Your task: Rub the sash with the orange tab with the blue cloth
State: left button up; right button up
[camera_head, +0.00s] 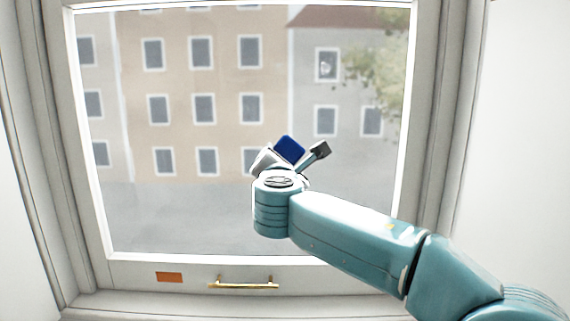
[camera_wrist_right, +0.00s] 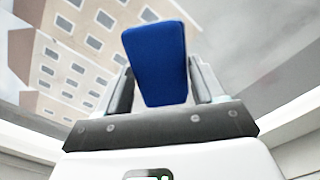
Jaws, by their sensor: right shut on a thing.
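The sash (camera_head: 130,268) is a white window frame around a large glass pane (camera_head: 210,220), with an orange tab (camera_head: 169,277) on its bottom rail at the left. My right gripper (camera_head: 290,155) is in front of the middle of the pane, its arm coming in from the right. It is shut on the blue cloth (camera_head: 290,149), a flat blue block that also shows between the fingers in the right wrist view (camera_wrist_right: 157,62). I cannot tell whether the cloth touches the glass. My left gripper is not in view.
A brass handle (camera_head: 243,284) is on the sash's bottom rail, right of the orange tab. A window sill (camera_head: 120,303) runs below. White walls stand on both sides. Buildings and a tree show through the glass.

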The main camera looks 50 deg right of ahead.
jog(key=shift+w+a+p, duration=0.4)
jog(key=shift+w+a, duration=1.5)
jog(key=shift+w, duration=0.3)
jog(key=shift+w+a+p, duration=0.45)
jog(key=shift+w+a, duration=0.65)
jog(key=shift+w, duration=0.25)
jog(key=shift+w+a+p, duration=0.7)
jog(key=shift+w+a, duration=0.45)
jog(key=shift+w, duration=0.15)
jog(key=shift+w+a+p, duration=0.7)
jog(key=shift+w+a, duration=0.4)
jog(key=shift+w, duration=0.2)
jog(key=shift+w+a+r+p, duration=0.15)
jog(key=shift+w+a+p, duration=0.2)
jog(key=shift+w+p, duration=0.1)
jog(key=shift+w+a+p, duration=0.6)
jog(key=shift+w+a, duration=0.1)
jog(key=shift+w, duration=0.1)
